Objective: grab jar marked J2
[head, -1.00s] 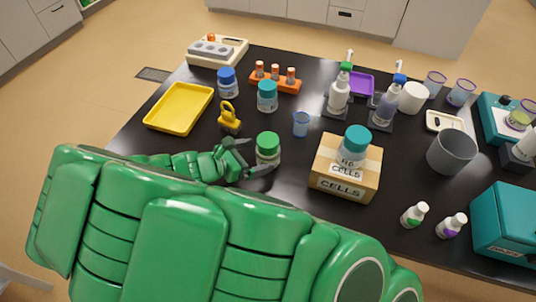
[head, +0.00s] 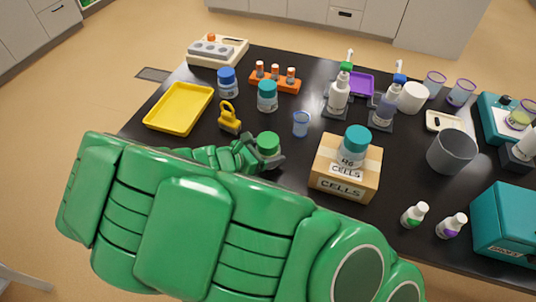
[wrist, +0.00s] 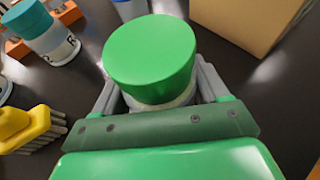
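A jar with a green lid (head: 268,143) stands on the black table, its body mostly hidden by my gripper. Its label cannot be read here. My gripper (head: 268,152) has one finger on each side of this jar, spread about its width. In the wrist view the green-lidded jar (wrist: 150,55) sits between the fingers, close to the palm; I see no clear sign that the fingers press on it. Teal-lidded jars show at the back (head: 267,96) and on a cardboard box (head: 354,148). A blue-lidded jar (head: 228,82) stands at the back left.
The cardboard box marked CELLS (head: 343,187) is right of my gripper. A yellow padlock-like object (head: 229,118) is behind it to the left, near a yellow tray (head: 178,107). A small blue cup (head: 301,124) stands behind the jar. An orange rack (head: 275,82) is farther back.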

